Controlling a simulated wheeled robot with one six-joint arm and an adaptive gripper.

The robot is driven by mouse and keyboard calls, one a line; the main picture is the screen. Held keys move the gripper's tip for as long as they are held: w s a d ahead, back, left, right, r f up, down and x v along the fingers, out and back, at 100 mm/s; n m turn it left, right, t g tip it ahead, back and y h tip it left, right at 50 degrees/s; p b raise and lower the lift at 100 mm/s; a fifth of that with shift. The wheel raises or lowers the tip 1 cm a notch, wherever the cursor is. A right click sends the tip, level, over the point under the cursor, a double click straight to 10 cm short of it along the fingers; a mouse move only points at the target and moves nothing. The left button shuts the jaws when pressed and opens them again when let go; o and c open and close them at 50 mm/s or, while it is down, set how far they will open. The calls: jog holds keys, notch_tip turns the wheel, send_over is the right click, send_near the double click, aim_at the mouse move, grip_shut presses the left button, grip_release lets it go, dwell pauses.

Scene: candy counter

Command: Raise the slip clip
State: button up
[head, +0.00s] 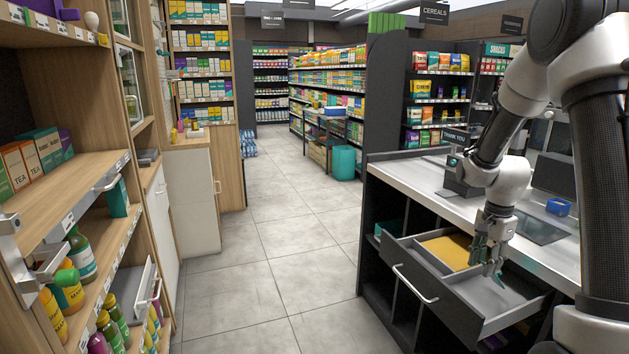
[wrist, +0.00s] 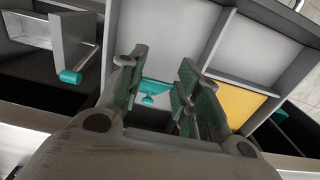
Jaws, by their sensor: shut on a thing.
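The slip clip (wrist: 150,90) is a small teal piece low between my fingers in the wrist view, against a pale grey drawer compartment. My gripper (wrist: 162,62) is shut on it, with green-padded fingers on both sides. In the head view my gripper (head: 491,264) points down into the open drawer (head: 466,292) under the counter, in its front grey compartment. The clip is mostly hidden by my fingers there, and I cannot tell how far it is raised.
A yellow pad (head: 448,250) lies in the neighbouring drawer compartment. The counter top (head: 425,178) holds a blue tray (head: 558,207) and a dark terminal. A teal-ended handle (wrist: 70,76) shows at left in the wrist view. Stocked wooden shelves (head: 80,185) stand at left; the aisle floor is clear.

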jog(key=shift+w+d+r, duration=0.2)
jog(key=shift+d+r, duration=0.25)
jog(key=shift+d, duration=0.05)
jog(key=shift+w+d+r, duration=0.2)
jog(key=shift+d+r, duration=0.25)
jog(key=o, duration=0.5)
jog(key=shift+o, duration=0.2)
jog(key=shift+r, duration=0.15)
jog(key=shift+r, duration=2.9)
